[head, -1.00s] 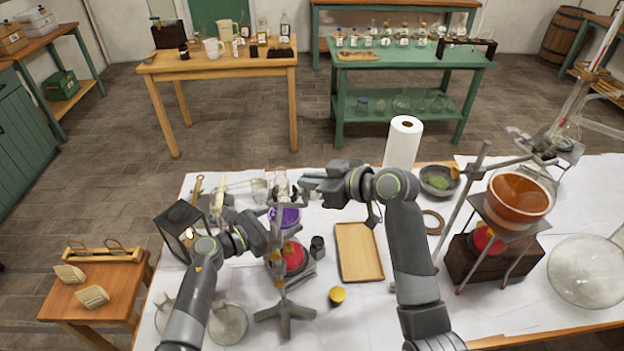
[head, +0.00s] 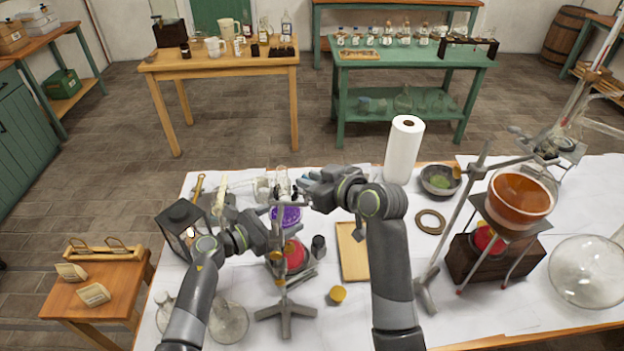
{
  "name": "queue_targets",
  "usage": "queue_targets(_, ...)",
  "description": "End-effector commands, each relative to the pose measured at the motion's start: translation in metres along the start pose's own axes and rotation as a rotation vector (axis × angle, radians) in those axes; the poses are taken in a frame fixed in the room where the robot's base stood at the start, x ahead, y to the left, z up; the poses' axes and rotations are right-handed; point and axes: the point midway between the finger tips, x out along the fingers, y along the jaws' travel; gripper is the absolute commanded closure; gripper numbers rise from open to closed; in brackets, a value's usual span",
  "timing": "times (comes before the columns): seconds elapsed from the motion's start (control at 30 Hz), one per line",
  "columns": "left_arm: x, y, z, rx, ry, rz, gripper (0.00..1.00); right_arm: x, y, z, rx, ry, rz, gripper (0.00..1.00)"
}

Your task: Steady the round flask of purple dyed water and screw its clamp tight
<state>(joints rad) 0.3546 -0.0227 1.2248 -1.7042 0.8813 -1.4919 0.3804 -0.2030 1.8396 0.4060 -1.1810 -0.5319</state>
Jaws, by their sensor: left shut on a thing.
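The round flask of purple dyed water (head: 287,215) is held upright on the stand (head: 285,312), above a burner with a red top (head: 293,255). Its clear neck rises to the clamp (head: 287,197). My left gripper (head: 268,228) is at the left side of the flask, shut on it; the fingertips are small and partly hidden. My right gripper (head: 302,187) is at the right end of the clamp, by its screw. Its fingers are too small and dark to tell whether they are open or shut.
A wooden tray (head: 353,262), a yellow-topped jar (head: 338,294) and a small dark pot (head: 318,246) lie nearby. A black lantern (head: 180,222) stands at left. A paper towel roll (head: 403,150) stands behind my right arm. A second stand and an orange bowl (head: 520,197) are at right.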

Motion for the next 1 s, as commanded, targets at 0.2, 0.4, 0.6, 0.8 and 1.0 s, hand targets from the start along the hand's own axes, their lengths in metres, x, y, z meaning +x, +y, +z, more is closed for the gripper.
queue_targets(0.2, 0.000, 0.000, -0.001, 0.000, 0.002, 0.000, 0.41, 0.000, 0.000, 0.000, -0.001, 0.000, 0.000, 0.67)
queue_targets(0.4, 0.000, 0.000, -0.001, 0.000, 0.002, 0.001, 0.41, -0.002, 0.000, 0.000, -0.001, 0.001, 0.000, 0.67)
queue_targets(0.6, 0.000, 0.000, -0.001, 0.000, 0.002, 0.001, 0.41, -0.023, 0.001, 0.000, -0.002, 0.001, 0.001, 0.67)
queue_targets(0.8, 0.000, 0.000, -0.001, 0.000, 0.002, 0.001, 0.41, -0.060, 0.001, 0.000, -0.004, 0.002, 0.002, 0.67)
queue_targets(1.0, 0.000, 0.000, -0.001, 0.000, 0.002, 0.001, 0.41, -0.095, 0.001, 0.000, -0.005, 0.000, 0.002, 0.67)
